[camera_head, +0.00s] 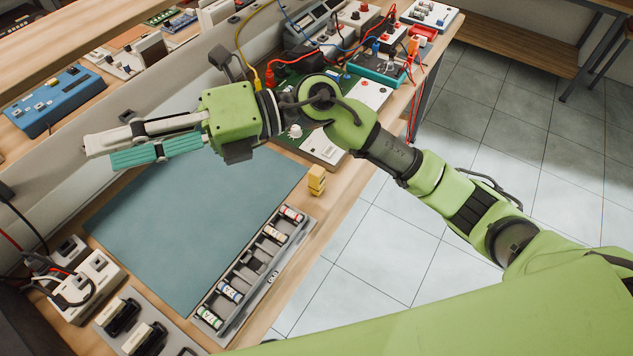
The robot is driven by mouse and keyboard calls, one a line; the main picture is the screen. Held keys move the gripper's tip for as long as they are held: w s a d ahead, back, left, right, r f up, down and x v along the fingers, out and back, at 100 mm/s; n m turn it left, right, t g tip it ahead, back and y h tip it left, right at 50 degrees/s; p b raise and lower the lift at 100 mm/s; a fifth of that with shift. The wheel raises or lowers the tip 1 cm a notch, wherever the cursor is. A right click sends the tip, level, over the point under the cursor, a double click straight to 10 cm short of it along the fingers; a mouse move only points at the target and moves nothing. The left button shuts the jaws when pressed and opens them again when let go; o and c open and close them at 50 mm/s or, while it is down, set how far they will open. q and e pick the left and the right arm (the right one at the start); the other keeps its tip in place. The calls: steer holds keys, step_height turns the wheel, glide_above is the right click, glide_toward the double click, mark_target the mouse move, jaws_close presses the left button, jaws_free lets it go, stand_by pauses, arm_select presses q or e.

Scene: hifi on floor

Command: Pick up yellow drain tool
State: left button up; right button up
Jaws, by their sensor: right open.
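A small yellow object (316,180), which looks like the yellow drain tool, stands on the wooden bench top near its front edge, right of the blue-grey mat. It looks upright and blocky; its details are too small to tell. My right gripper (101,153) reaches across above the mat and points left, with a pale finger and a teal ribbed pad. It is open, apart from the yellow object and well to its left. My left gripper is not in view.
The mat (190,220) is bare. A grey tray (250,270) with several small cylinders lies along its front side. Boards, wires and instruments crowd the back right. A white power strip (88,285) stands at left. A blue device (55,100) sits on the raised shelf.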

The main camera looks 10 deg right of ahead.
steer(key=w+d+f+n+h, duration=0.1)
steer(key=d+f+n+h, duration=0.2)
steer(key=f+h, duration=0.45)
steer(key=m+t+h+p, duration=0.1)
steer(key=t+h+p, duration=0.15)
steer(key=h, duration=0.85)
glide_above(316, 170)
steer(key=f, duration=1.3)
steer(key=shift+a+f+b, duration=0.3)
steer(key=shift+a+f, duration=0.05)
steer(key=f, duration=0.1)
steer(key=f+p, duration=0.1)
steer(key=f, duration=0.1)
steer(key=f+p, duration=0.1)
steer(key=shift+d+f, duration=0.3)
steer(key=shift+d, duration=0.1)
steer(key=shift+f, duration=0.5)
steer(key=shift+c, duration=0.3)
